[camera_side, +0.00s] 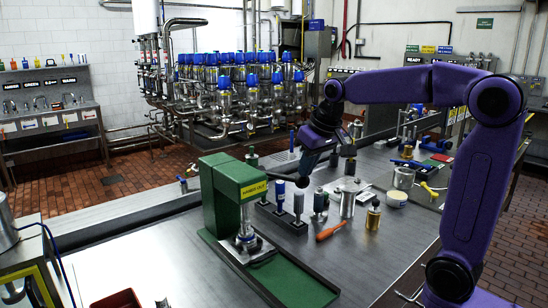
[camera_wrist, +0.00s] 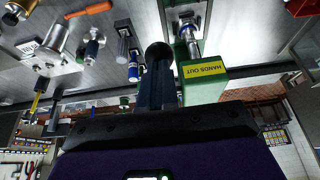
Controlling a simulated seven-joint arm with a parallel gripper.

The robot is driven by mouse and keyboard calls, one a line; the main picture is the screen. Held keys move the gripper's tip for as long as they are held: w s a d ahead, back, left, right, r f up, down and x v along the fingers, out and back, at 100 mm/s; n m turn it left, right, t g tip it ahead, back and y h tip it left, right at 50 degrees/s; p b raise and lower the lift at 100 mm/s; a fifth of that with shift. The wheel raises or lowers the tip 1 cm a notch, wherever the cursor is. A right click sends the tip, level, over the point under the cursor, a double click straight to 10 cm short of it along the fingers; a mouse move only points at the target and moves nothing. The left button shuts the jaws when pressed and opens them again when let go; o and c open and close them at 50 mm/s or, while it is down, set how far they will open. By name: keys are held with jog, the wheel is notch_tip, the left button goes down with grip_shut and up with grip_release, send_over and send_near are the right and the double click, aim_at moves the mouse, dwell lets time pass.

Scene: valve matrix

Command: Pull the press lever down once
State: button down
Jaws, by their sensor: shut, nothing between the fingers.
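The green press (camera_side: 222,200) stands upright on its long green base, with a yellow HANDS OUT label (camera_side: 253,190) on its head. Its head also shows in the wrist view (camera_wrist: 203,88), right of my fingers. A black ball knob (camera_side: 303,182), apparently the end of the press lever, sits to the right of the press head. In the wrist view the knob (camera_wrist: 158,52) is just beyond my fingertips. My gripper (camera_side: 307,173) is shut and empty, tilted down at the knob. I cannot tell whether the fingers touch it. Most of the lever's arm is hidden or too small to make out.
Several small tools and cylinders stand on the bench just right of the press, with an orange-handled screwdriver (camera_side: 332,231) and a metal canister (camera_side: 348,203). The front right of the bench (camera_side: 375,265) is clear. Piping with blue-topped valves (camera_side: 235,85) stands behind.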

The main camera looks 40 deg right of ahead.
jog(key=w+r+v, duration=0.1)
jog(key=w+v, duration=0.1)
jog(key=v, duration=1)
jog(key=shift+w+r, duration=0.25)
dwell(0.6)
jog(key=s+a+f+n+g+y, duration=0.1)
jog(key=s+a+f+n, duration=0.25)
jog(key=s+f, duration=0.3)
jog(key=s+a+f+n+g, duration=0.25)
jog(key=s+a+f, duration=0.25)
jog(key=f, duration=0.3)
jog(key=s+d+f+n, duration=0.2)
jog(key=s+f, duration=0.4)
jog(key=s, duration=0.3)
jog(key=s+d+f+n, duration=0.2)
jog(key=s+f+n, duration=0.2)
jog(key=s, duration=0.5)
jog(key=shift+s+d+f+n+g+h, duration=0.2)
jog(key=shift+d+f+n+g+h, duration=0.2)
jog(key=shift+f, duration=0.55)
